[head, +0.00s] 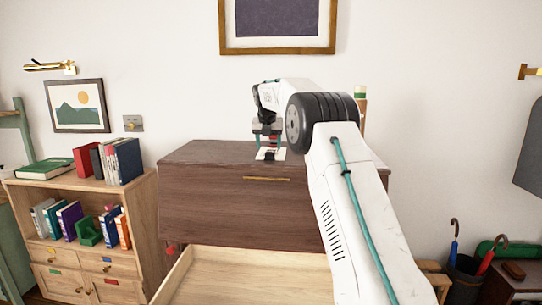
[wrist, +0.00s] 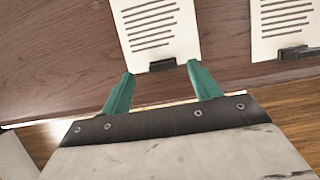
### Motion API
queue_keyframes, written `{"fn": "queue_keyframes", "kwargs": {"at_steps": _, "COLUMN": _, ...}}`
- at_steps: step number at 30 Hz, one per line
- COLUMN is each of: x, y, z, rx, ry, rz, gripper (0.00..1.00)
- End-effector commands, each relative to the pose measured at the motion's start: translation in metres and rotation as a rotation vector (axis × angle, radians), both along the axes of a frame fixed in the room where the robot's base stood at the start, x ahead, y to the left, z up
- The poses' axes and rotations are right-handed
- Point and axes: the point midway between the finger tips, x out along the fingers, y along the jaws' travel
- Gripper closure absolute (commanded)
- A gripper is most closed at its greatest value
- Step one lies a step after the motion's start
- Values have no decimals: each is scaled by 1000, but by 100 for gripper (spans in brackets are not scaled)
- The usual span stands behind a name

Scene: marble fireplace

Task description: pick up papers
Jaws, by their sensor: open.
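In the wrist view, a white sheet of paper with dark lines (wrist: 155,22) lies on the dark wood, with a black clip (wrist: 163,65) at its near edge. A second lined paper (wrist: 283,22) with a black clip (wrist: 298,52) lies to its right. My gripper (wrist: 160,69) is open, its teal fingertips on either side of the first paper's clip; I cannot tell if they touch anything. In the head view, my gripper (head: 268,139) is over the top of the dark brown dresser (head: 210,205). White paper (head: 270,155) shows small beneath it. My arm hides the dresser's right part.
An open, light wood drawer (head: 250,270) juts out below the dresser's front and looks empty. A bookshelf (head: 70,190) with books stands at the left. Umbrellas in a dark bin (head: 465,270) stand at the lower right. A framed picture (head: 277,25) hangs above.

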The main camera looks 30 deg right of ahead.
Motion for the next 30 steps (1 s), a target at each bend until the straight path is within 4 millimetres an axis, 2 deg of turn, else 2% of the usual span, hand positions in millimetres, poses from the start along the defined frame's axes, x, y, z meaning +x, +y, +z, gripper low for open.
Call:
{"fn": "queue_keyframes", "kwargs": {"at_steps": 3, "x": 4, "y": -6, "z": -20, "rx": 1, "ry": 3, "rz": -1, "gripper": 38}}
{"fn": "queue_keyframes", "kwargs": {"at_steps": 6, "x": 8, "y": -9, "z": -29, "rx": 0, "ry": 0, "rz": -1, "gripper": 38}}
{"fn": "queue_keyframes", "kwargs": {"at_steps": 13, "x": 8, "y": -10, "z": -30, "rx": 1, "ry": 0, "rz": -2, "gripper": 38}}
{"fn": "queue_keyframes", "kwargs": {"at_steps": 18, "x": 8, "y": -10, "z": -30, "rx": 0, "ry": 0, "rz": -1, "gripper": 85}}
{"fn": "queue_keyframes", "kwargs": {"at_steps": 21, "x": 8, "y": -10, "z": -30, "rx": 1, "ry": 0, "rz": -2, "gripper": 91}}
{"fn": "queue_keyframes", "kwargs": {"at_steps": 30, "x": 9, "y": -8, "z": -28, "rx": 1, "ry": -1, "rz": 0, "gripper": 91}}
